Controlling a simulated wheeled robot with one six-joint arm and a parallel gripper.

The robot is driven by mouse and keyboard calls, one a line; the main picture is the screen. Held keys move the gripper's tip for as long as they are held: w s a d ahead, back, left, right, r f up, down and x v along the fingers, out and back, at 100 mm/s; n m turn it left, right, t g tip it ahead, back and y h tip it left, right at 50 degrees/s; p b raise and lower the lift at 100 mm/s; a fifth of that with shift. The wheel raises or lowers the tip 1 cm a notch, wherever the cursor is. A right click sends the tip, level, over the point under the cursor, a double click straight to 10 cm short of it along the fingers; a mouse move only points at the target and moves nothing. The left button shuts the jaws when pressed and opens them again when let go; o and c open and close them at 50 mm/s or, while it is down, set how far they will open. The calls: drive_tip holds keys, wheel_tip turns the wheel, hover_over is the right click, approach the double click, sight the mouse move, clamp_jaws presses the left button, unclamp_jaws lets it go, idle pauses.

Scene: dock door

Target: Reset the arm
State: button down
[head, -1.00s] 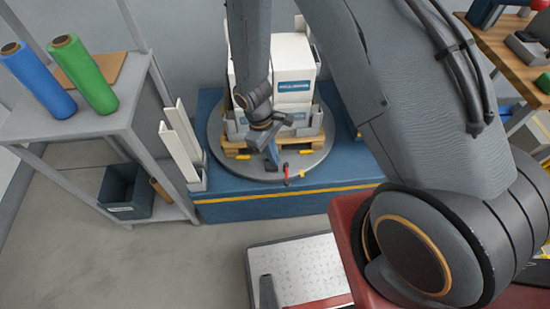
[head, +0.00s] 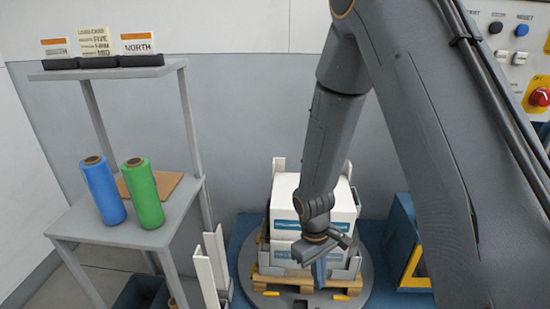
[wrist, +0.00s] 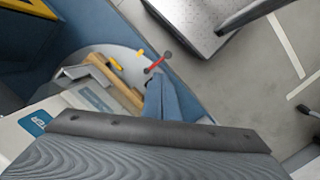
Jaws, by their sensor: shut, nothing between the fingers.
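My gripper (head: 320,272) hangs in front of the stack of white cartons (head: 342,205) in the head view, its blue fingers pointing down. It is shut with nothing in it. In the wrist view the blue fingers of my gripper (wrist: 154,84) show over the edge of the round turntable. A small red piece (wrist: 156,65) shows just beyond the fingertips; I cannot tell whether they touch it. The cartons stand on a wooden pallet (head: 284,285) on the grey turntable (head: 368,292). My arm hides part of the cartons.
A grey shelf (head: 115,230) at left holds a blue roll (head: 103,190) and a green roll (head: 144,193). White corner boards (head: 205,277) stand beside the turntable. A control panel (head: 515,50) with a red button is at upper right. A metal plate (wrist: 198,22) shows in the wrist view.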

drive_tip(key=s+d+r+m, duration=0.3)
drive_tip(key=s+r, duration=0.1)
drive_tip(key=r, duration=0.5)
drive_tip(key=s+d+r+m+t+y, duration=0.1)
drive_tip(key=s+d+r+m, duration=0.2)
drive_tip(key=r, duration=0.6)
drive_tip(key=shift+s+d+r+m+t, duration=0.35)
drive_tip(key=shift+s+d, duration=0.2)
drive_tip(key=shift+s, duration=0.25)
